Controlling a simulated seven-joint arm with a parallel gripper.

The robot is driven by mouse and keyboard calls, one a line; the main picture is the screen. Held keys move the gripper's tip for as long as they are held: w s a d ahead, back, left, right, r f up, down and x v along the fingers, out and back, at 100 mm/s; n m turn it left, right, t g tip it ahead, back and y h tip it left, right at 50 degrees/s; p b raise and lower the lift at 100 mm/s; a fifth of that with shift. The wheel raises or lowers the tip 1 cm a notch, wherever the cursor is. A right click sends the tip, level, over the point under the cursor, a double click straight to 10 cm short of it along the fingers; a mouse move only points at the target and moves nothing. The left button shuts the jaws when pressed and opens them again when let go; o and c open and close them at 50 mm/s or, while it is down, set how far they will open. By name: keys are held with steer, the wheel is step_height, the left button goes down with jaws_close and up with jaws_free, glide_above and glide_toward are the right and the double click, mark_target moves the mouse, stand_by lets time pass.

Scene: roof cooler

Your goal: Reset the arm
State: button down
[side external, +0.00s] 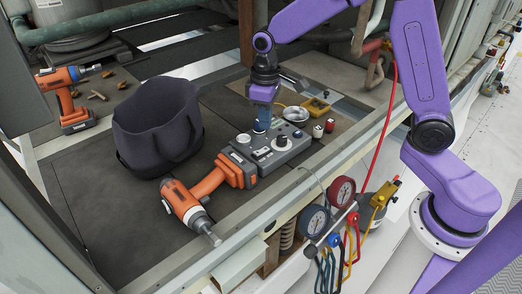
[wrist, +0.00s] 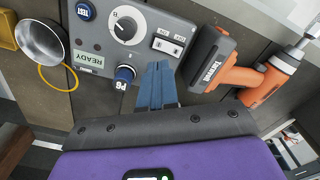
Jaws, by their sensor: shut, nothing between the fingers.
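My purple arm reaches in from the right. My gripper (side external: 262,120) points down over the grey control box (side external: 271,151), with its blue fingers together and nothing between them. In the wrist view the shut fingers (wrist: 158,68) are beside a blue knob (wrist: 125,74) on the box, and I cannot tell if they touch it. The box face also shows a large black-and-white dial (wrist: 125,26), a blue TEST button (wrist: 85,11), a READY label (wrist: 90,57) and a small two-part panel (wrist: 168,42).
An orange drill (side external: 205,190) lies right against the box's left side. A dark fabric bucket (side external: 155,130) stands farther left, with another orange drill (side external: 65,98) beyond. A metal bowl (side external: 295,114) sits behind the box. Pressure gauges (side external: 314,219) and hoses are at the front edge.

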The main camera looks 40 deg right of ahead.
steer(key=shift+s+r, duration=0.1)
steer(key=s+d+r+n, duration=0.1)
steer(key=s+d+n, duration=0.1)
steer(key=s, duration=1.2)
steer(key=s+d+r+n, duration=0.1)
steer(key=s+n, duration=0.3)
steer(key=s, duration=1.1)
steer(key=shift+d+r+n, duration=0.3)
steer(key=shift+d+r, duration=0.1)
steer(key=shift+r, duration=0.35)
